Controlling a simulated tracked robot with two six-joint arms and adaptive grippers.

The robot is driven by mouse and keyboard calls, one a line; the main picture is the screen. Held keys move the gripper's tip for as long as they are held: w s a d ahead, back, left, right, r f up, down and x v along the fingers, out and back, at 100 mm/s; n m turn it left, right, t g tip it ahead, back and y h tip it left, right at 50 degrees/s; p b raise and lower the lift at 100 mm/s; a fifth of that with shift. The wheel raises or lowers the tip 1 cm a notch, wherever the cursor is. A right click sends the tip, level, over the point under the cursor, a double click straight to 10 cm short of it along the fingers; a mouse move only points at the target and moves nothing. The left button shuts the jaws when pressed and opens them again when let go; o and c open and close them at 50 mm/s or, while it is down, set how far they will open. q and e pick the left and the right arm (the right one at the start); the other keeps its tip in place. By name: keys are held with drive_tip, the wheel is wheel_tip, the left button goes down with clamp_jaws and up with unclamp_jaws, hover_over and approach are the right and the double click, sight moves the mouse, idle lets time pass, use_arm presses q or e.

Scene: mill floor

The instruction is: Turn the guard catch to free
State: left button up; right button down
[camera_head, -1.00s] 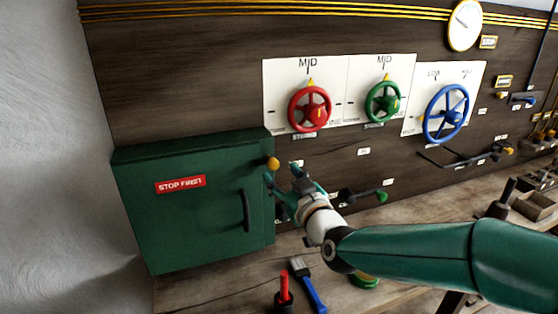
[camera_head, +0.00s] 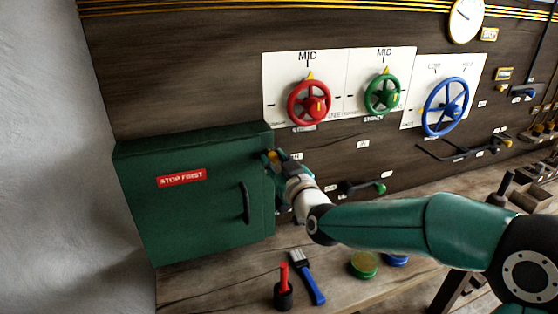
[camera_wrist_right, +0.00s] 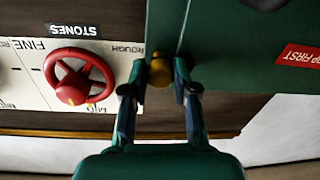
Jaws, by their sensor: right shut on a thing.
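The green guard box (camera_head: 190,215) with a red "STOP FIRST" label stands at the left in the head view, its door closed. The yellow catch knob (camera_head: 272,155) sits at its upper right edge, partly hidden by my fingers. My right gripper (camera_head: 275,158) is at the knob and shut on it. In the right wrist view the yellow knob (camera_wrist_right: 160,71) lies between the two fingertips of my right gripper (camera_wrist_right: 158,88). My left gripper is not in view.
A red handwheel (camera_head: 309,102), a green handwheel (camera_head: 383,95) and a blue handwheel (camera_head: 445,107) are on the wall to the right.

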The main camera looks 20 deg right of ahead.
drive_tip(key=shift+d, duration=0.25)
drive_tip(key=shift+a, duration=0.25)
drive_tip(key=shift+f+m+b, duration=0.2)
drive_tip(key=shift+m+b, duration=0.2)
drive_tip(key=shift+b, duration=0.4)
drive_tip(key=m+b, duration=0.8)
drive_tip(key=b, duration=0.3)
drive_tip(key=shift+f+t, duration=0.1)
drive_tip(key=shift+t, duration=0.2)
drive_tip(key=m+b, duration=0.3)
drive_tip(key=m, duration=0.1)
drive_tip(key=shift+m+h, duration=0.3)
drive_tip(key=shift+m, duration=0.1)
drive_tip(key=m+b, duration=0.1)
drive_tip(key=m, duration=0.4)
drive_tip(key=shift+h+b, duration=0.3)
drive_tip(key=shift+b, duration=0.1)
